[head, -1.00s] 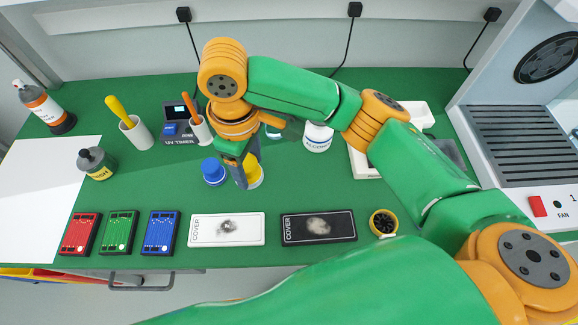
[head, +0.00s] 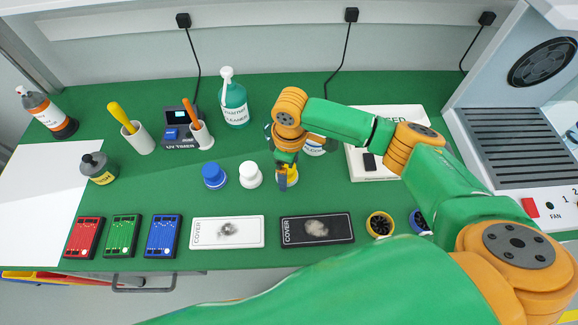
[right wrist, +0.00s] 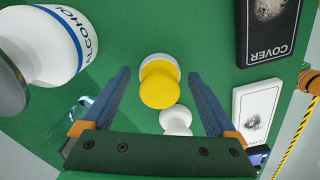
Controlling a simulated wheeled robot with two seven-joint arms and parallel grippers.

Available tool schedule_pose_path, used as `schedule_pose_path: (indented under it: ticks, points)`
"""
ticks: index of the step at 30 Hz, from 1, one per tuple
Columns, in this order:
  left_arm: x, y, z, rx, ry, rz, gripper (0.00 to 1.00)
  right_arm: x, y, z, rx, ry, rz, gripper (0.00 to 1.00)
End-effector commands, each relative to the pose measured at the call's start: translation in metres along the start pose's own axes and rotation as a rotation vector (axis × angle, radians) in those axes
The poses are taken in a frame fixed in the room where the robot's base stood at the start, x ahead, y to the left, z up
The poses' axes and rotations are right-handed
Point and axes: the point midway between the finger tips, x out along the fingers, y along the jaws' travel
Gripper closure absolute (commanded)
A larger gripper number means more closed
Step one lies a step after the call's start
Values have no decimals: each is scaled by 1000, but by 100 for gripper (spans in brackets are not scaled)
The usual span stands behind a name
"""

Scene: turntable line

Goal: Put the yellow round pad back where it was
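The yellow round pad (head: 292,180) stands on the green table below my right gripper (head: 284,170), partly hidden by it in the head view. In the right wrist view the yellow pad (right wrist: 160,88) shows a yellow knob-like top over a wider pale base. My right gripper (right wrist: 160,73) is open, with one finger on each side of the yellow top and green showing in the gaps. A white round pad (head: 250,176) and a blue round pad (head: 214,176) stand to the left in a row with it. My left gripper is out of view.
An alcohol bottle (right wrist: 52,45) stands close behind the gripper. A white cover plate (head: 227,232) and a black cover plate (head: 317,229) lie in front. A yellow ring (head: 380,225) and a blue ring (head: 420,221) lie at the front right. A teal bottle (head: 235,105) stands behind.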

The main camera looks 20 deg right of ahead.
Motion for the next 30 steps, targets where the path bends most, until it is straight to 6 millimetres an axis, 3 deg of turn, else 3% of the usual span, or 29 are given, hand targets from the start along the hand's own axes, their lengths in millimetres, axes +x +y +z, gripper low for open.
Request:
schedule_pose_path:
  ticks: [9, 11, 21, 25, 30]
  points:
    - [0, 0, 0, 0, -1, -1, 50, -5, 0, -1, 0, 3, 0, 8]
    - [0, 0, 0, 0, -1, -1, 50, -15, 0, -1, 0, 3, 0, 8]
    - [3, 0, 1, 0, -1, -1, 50, -103, 0, -2, 0, 5, 1, 8]
    - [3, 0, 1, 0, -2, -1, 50, -118, 0, -1, 1, 2, 0, 8]
    - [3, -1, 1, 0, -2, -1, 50, -121, 0, 0, 1, 1, -2, 8]
